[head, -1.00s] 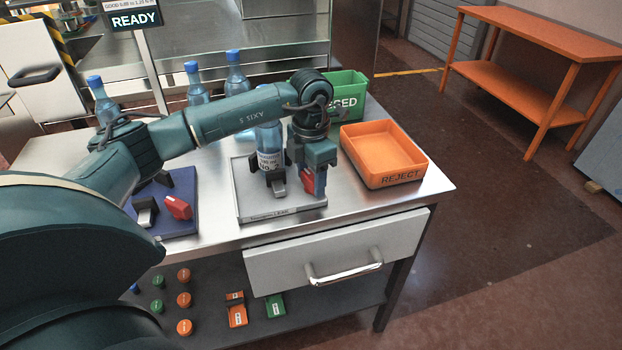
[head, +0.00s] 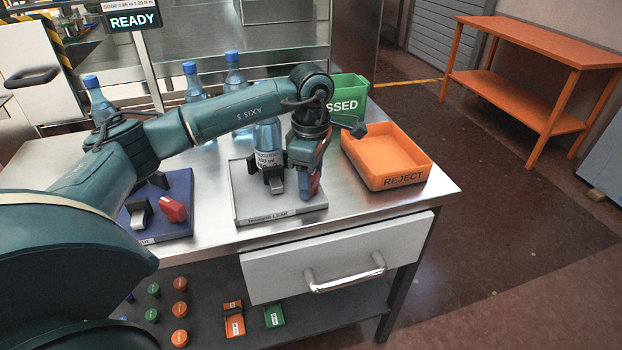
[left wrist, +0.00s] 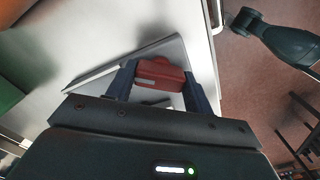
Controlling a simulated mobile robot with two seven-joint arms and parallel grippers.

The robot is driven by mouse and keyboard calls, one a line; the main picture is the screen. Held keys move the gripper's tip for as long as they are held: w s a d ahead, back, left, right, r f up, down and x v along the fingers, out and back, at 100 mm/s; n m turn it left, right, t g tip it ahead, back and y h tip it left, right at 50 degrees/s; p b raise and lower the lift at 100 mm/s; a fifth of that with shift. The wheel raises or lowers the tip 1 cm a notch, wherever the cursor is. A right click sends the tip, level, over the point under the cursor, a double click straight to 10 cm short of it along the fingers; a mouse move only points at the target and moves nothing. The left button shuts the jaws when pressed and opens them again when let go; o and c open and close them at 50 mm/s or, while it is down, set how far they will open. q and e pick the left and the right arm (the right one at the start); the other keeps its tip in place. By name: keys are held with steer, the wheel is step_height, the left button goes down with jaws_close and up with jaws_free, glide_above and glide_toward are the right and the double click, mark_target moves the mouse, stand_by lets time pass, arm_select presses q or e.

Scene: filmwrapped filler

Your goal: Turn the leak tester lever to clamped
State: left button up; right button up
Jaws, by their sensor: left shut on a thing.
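The leak tester (head: 250,211) is a light grey plate near the front edge of the steel table. A blue bottle (head: 267,140) stands upright in its black and grey clamp (head: 274,183). My left gripper (head: 308,188) is at the plate's right side, shut on the red lever (head: 314,183). In the left wrist view the red lever (left wrist: 160,74) sits between the two fingers of my left gripper (left wrist: 162,80). The gripper hides part of the lever in the head view. My right gripper is not clearly in view.
A blue tester (head: 170,228) with another red lever (head: 173,208) lies left of the grey one. An orange REJECT bin (head: 405,181) and a green PASSED bin (head: 350,88) stand right and behind. Several bottles (head: 97,98) stand at the back. A READY display (head: 131,21) rises behind.

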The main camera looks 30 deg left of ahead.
arm_select(q)
steer(key=shift+m, duration=0.8)
steer(key=shift+r, duration=0.1)
steer(key=o, duration=0.7)
step_height(320, 180, up, 13)
stand_by(0.6)
